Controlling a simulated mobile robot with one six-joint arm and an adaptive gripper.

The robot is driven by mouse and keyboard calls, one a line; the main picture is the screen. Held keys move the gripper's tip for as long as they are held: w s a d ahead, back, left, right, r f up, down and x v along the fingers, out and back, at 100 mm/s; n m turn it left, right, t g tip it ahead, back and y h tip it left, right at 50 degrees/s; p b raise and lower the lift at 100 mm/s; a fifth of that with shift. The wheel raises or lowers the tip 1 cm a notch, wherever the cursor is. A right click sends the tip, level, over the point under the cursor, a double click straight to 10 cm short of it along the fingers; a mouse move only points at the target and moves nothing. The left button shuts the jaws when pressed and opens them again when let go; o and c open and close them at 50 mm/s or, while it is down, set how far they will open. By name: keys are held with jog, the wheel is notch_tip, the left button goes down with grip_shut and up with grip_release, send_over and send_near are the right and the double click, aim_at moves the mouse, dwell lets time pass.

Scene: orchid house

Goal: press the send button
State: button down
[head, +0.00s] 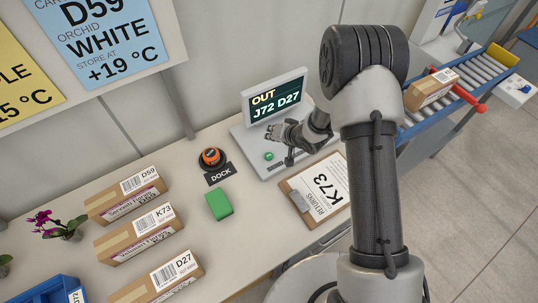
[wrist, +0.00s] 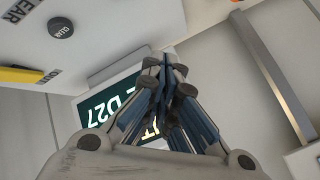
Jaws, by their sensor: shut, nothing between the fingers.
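A terminal (head: 248,147) stands on the bench in the head view. Its tilted screen (head: 276,101) reads OUT, J72 D27. A round green button (head: 269,156) sits on its base; I cannot read any label by it, so I cannot tell if it is the send button. My gripper (head: 273,133) is shut and empty, just above that button and in front of the screen. In the wrist view my closed fingers (wrist: 168,70) overlap the screen (wrist: 112,105), a round dark button (wrist: 61,27) marked CLEAR shows at upper left, and a yellow key (wrist: 22,75) shows below it.
A clipboard (head: 303,204) lies in front of the terminal. An orange-topped knob (head: 211,157) by the DOCK label, a green block (head: 219,205) and several labelled boxes (head: 138,243) are to the left. A roller conveyor (head: 463,85) with a box is at right.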

aim_at(271, 154)
jog(key=shift+f+b, duration=3.6)
jog(key=shift+f, duration=0.75)
jog(key=shift+f, duration=0.45)
jog(key=shift+f+b, duration=0.45)
jog(key=shift+b, duration=0.1)
jog(key=shift+r, duration=0.15)
jog(key=shift+r+p, duration=0.75)
jog(key=shift+p, duration=0.05)
notch_tip(271, 154, up, 5)
jog(key=p, duration=0.4)
